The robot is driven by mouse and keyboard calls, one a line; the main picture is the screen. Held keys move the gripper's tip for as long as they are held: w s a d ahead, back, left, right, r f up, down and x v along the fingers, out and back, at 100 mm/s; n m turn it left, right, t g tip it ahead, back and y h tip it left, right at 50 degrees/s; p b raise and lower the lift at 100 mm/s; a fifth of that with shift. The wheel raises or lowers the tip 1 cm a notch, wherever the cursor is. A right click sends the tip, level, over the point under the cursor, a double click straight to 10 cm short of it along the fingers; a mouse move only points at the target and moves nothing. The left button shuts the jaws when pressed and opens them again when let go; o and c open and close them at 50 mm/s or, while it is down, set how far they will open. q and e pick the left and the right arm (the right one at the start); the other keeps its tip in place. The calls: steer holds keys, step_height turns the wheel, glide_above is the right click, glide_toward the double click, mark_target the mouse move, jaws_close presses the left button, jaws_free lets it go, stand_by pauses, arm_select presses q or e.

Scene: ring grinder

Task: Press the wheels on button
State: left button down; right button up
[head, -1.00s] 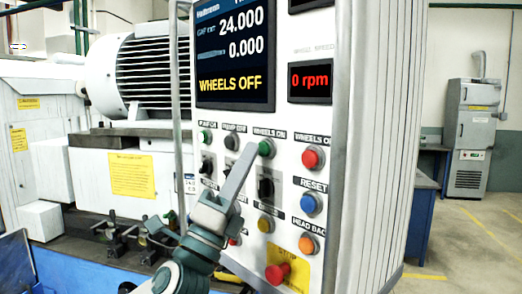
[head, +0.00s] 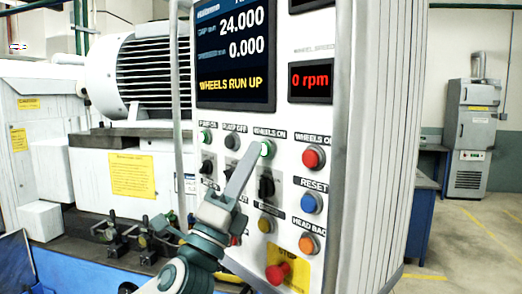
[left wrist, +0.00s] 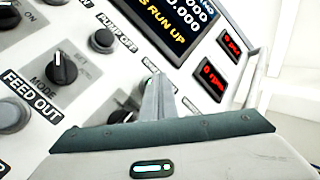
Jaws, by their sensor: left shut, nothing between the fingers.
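The green WHEELS ON button (head: 267,149) is on the upper row of the control panel (head: 300,130). My left gripper (head: 257,147) is shut and empty, and its fingertips are at this button, seemingly touching it. In the left wrist view the shut fingers (left wrist: 154,88) reach to the panel and cover most of the button; a bit of green shows at their tip. The panel's screen (head: 233,55) reads "WHEELS RUN UP", and the wheel speed display (head: 310,81) reads "0 rpm". My right gripper is not in view.
A red button (head: 313,157) is right of the green one, and a black PUMP OFF button (head: 232,142) is left of it. Below are dark selector knobs (head: 266,187), a blue RESET button (head: 311,203) and a red stop button (head: 277,273). A vertical rail stands along the panel's left edge.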

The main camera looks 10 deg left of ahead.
arm_select(q)
steer(key=shift+w, duration=0.1)
stand_by(0.6)
steer(key=shift+s+a, duration=0.4)
steer(key=shift+s, duration=0.3)
steer(key=shift+s+a+p, duration=0.2)
steer(key=shift+s+a, duration=0.55)
steer(key=shift+s, duration=0.3)
steer(key=shift+s+a+p, duration=0.2)
steer(key=shift+s+a, duration=0.5)
steer(key=shift+s, duration=0.35)
steer(key=shift+f, duration=0.15)
